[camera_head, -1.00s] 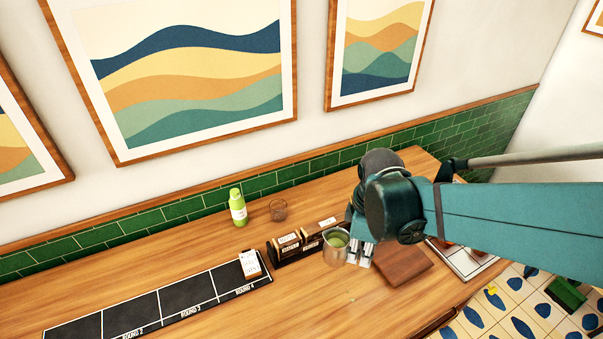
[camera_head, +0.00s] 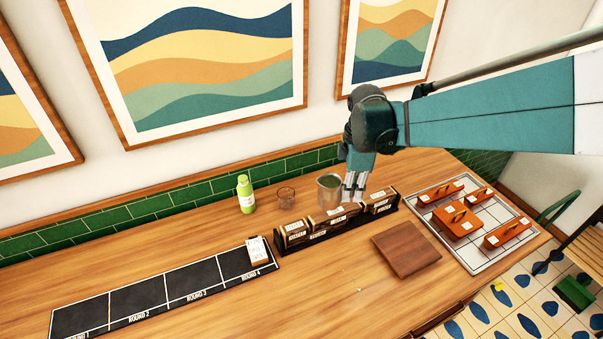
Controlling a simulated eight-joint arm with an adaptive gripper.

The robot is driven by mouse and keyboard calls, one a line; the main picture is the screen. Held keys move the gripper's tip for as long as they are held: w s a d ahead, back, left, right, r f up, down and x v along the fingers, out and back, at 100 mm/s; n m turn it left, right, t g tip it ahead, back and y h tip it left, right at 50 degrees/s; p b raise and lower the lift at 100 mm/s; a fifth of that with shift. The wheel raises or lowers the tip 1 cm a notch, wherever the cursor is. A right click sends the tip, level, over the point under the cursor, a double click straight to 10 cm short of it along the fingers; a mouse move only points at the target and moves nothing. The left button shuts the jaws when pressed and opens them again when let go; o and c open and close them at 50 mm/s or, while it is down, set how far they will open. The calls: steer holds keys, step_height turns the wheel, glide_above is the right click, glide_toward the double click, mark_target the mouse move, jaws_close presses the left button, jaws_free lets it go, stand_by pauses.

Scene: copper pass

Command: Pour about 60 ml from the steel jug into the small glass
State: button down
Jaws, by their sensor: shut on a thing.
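The steel jug (camera_head: 328,193) is held up by my gripper (camera_head: 351,193), which is shut on its right side. The exact contact of the fingers on the jug is too small to see.
A green bottle (camera_head: 245,194) stands left of the glass. The rack of labelled boxes (camera_head: 311,232) is below the jug.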

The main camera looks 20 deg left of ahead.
steer(key=w+a+f+n+b, duration=0.15)
steer(key=w+a, duration=0.25)
steer(key=w, duration=0.4)
steer(key=w+a+n, duration=0.3)
steer(key=w+a, duration=0.2)
steer(key=w, duration=0.2)
steer(key=w+a+f+n+b, duration=0.1)
steer(key=w+a+n, duration=0.25)
steer(key=w, duration=0.45)
steer(key=shift+m, duration=0.3)
step_height(320, 180, down, 13)
steer(key=shift+a+f, duration=0.15)
steer(key=shift+f, duration=0.05)
steer(key=shift+s, duration=0.1)
steer(key=shift+r, duration=0.15)
steer(key=shift+s+a+r+t+h+p, duration=0.3)
steer(key=shift+s+r+t+h+p, duration=0.1)
steer(key=shift+r+t, duration=0.15)
steer(key=shift+s+a+r+t+h+p, duration=0.3)
steer(key=shift+s+r+t+p, duration=0.1)
steer(key=shift+r+t, duration=0.15)
steer(key=s+a+r+t+h+p, duration=0.1)
steer(key=s+a+r+t+h, duration=0.2)
steer(key=r+t, duration=0.3)
steer(key=shift+s+a+r+h, duration=0.15)
steer(key=shift+s+h, duration=0.65)
